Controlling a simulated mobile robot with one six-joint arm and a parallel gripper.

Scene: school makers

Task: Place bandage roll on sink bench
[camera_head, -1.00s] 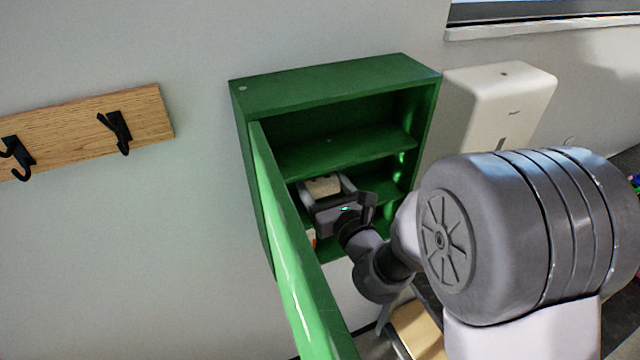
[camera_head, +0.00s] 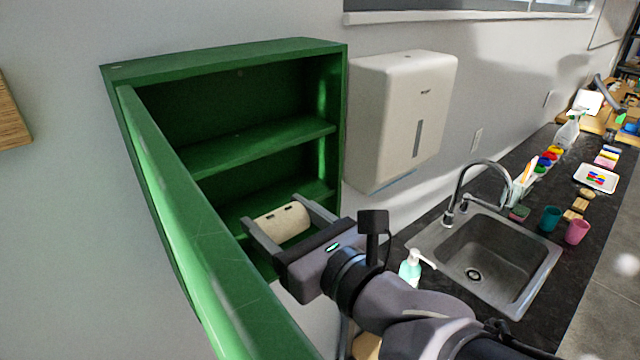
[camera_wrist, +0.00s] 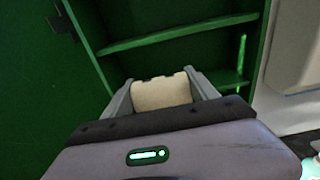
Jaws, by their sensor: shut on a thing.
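The bandage roll (camera_head: 282,223) is a cream cylinder held between the two fingers of my gripper (camera_head: 281,219). My gripper is shut on it, in front of the lower shelves of the open green cabinet. In the wrist view the roll (camera_wrist: 160,92) sits between the fingers, with the cabinet shelves behind it. The sink bench (camera_head: 570,205) is a dark counter at the right, apart from my gripper. It has a steel sink (camera_head: 480,262) set into it.
The green cabinet (camera_head: 225,58) hangs on the wall, its door (camera_head: 190,220) open along my gripper's left. A white dispenser (camera_head: 400,115) hangs right of it. On the bench stand a soap bottle (camera_head: 411,268), a faucet (camera_head: 480,170), a teal cup (camera_head: 550,218) and a pink cup (camera_head: 577,232).

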